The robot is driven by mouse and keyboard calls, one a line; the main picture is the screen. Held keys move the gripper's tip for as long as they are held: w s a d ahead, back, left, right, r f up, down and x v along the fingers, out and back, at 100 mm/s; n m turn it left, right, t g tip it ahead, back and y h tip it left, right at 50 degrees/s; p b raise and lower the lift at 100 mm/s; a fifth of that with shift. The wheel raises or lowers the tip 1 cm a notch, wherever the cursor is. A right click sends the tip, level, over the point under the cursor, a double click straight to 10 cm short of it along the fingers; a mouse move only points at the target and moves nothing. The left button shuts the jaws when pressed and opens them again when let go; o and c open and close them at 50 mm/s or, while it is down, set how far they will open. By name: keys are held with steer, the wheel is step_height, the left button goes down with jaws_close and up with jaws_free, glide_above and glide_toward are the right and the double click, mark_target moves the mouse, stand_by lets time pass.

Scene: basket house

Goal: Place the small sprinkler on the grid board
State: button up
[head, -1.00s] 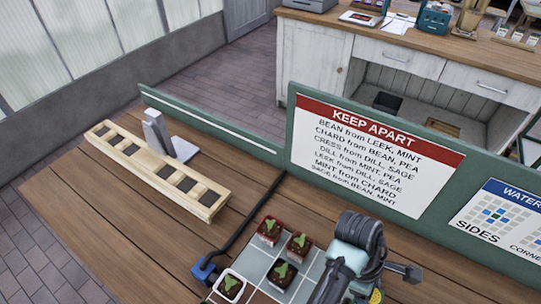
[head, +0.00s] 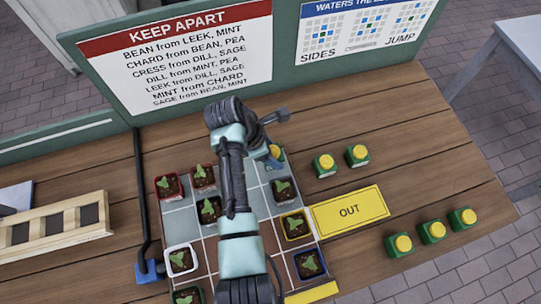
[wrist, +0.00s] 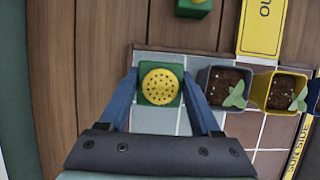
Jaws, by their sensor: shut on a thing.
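My gripper (wrist: 160,98) is shut on a sprinkler (wrist: 160,84), a green block with a round yellow dotted top, which also shows partly in the head view (head: 275,153). It is upright at a corner cell of the grid board (wrist: 150,123). I cannot tell whether it touches the board. In the head view the board (head: 180,222) lies under my arm, which hides its middle. Potted seedlings stand on it, among them a grey pot (wrist: 225,88) right beside the gripper and a yellow pot (wrist: 277,91).
Two other sprinklers (head: 324,165) (head: 357,155) stand behind the yellow OUT mat (head: 349,210). Three more (head: 399,244) (head: 433,231) (head: 462,218) stand at the right. A green sign panel (head: 180,50) rises behind. A wooden rack (head: 55,227) lies at the left.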

steer(key=shift+f, duration=1.95)
steer(key=shift+f, duration=0.15)
steer(key=o, duration=1.5)
